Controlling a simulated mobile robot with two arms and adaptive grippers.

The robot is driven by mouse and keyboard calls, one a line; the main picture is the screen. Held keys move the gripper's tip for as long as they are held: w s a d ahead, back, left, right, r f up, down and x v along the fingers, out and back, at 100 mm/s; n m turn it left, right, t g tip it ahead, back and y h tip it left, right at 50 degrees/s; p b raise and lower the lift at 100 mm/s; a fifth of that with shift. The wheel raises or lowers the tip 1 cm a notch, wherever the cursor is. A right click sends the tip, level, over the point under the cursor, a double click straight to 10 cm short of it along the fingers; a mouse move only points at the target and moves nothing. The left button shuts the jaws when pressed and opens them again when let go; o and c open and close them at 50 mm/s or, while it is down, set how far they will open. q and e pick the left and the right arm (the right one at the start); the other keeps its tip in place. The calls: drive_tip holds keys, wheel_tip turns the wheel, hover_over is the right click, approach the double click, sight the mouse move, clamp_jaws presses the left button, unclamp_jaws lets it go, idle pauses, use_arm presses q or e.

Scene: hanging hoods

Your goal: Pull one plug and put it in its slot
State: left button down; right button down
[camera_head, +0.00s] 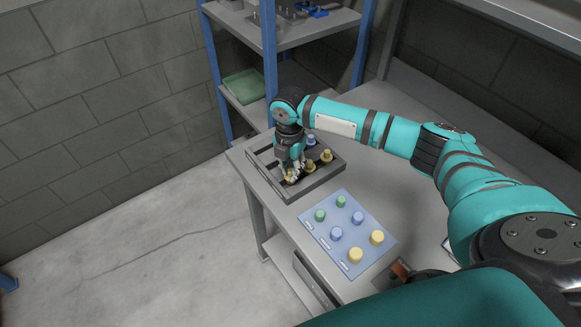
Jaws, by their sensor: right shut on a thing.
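The fingers partly hide the held plug. My left gripper is out of view.
The grey table (410,190) is mostly bare to the right of the board, under my right arm. A blue-framed shelf (305,30) with a green bin (243,86) stands behind. An orange and dark item (400,270) lies near the front edge.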

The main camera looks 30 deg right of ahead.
drive_tip(key=shift+f, duration=0.55)
drive_tip(key=c, duration=1.2)
unclamp_jaws()
drive_tip(key=shift+r, duration=0.15)
wheel_tip(320, 180, up, 12)
drive_tip(key=shift+w+a+f, duration=0.1)
